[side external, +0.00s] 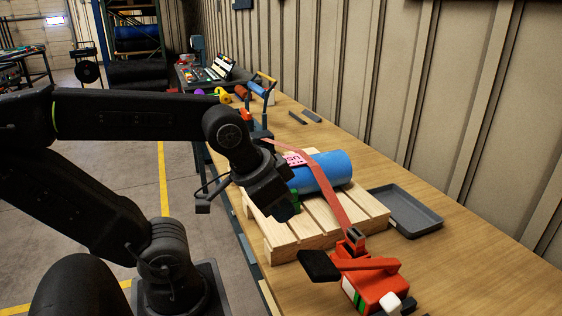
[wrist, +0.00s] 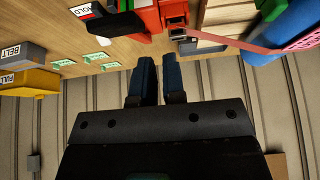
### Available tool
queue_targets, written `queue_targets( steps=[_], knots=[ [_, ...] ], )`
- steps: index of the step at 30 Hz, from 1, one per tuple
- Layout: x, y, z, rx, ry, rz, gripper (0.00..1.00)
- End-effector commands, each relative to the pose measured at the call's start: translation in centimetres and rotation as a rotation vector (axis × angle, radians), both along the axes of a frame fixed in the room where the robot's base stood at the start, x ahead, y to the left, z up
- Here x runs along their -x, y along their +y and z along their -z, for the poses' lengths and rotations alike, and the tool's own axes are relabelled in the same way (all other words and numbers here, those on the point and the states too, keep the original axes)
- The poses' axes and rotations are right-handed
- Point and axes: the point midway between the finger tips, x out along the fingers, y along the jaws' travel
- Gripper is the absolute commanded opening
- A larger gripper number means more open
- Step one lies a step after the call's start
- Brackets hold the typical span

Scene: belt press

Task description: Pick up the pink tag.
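The pink tag (side external: 295,159) lies against the blue cylinder (side external: 330,169), beside the red strap, in the side view. My wrist hides part of the cylinder and may cover the tag's left edge. A pink patterned piece that looks like the tag (wrist: 304,41) shows at the right edge of the wrist view. My gripper (wrist: 160,62) has its two dark fingers apart by a narrow gap, with nothing between them. In the side view it is in front of the cylinder's near-left end, apart from the tag, and its fingertips are hard to make out.
A red strap (side external: 328,185) crosses the cylinder on a wooden pallet (side external: 285,245) and runs to a red tool (side external: 375,283) at the front. A grey tray (side external: 405,211) stands to the right. Yellow (wrist: 28,82) and grey (wrist: 22,53) boxes show in the wrist view.

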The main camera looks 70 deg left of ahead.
Motion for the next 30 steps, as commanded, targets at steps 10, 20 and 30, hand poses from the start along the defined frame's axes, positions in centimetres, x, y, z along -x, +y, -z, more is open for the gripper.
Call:
queue_targets(
  steps=[10,20,30],
  knots=[
    [0.0,0.0,0.0,0.0,0.0,0.0,0.43],
    [-1.4,1.5,-1.1,0.014,0.025,-0.13,0.43],
    [-8.1,15.9,-6.8,0.076,0.111,-1.13,0.43]
  ],
)
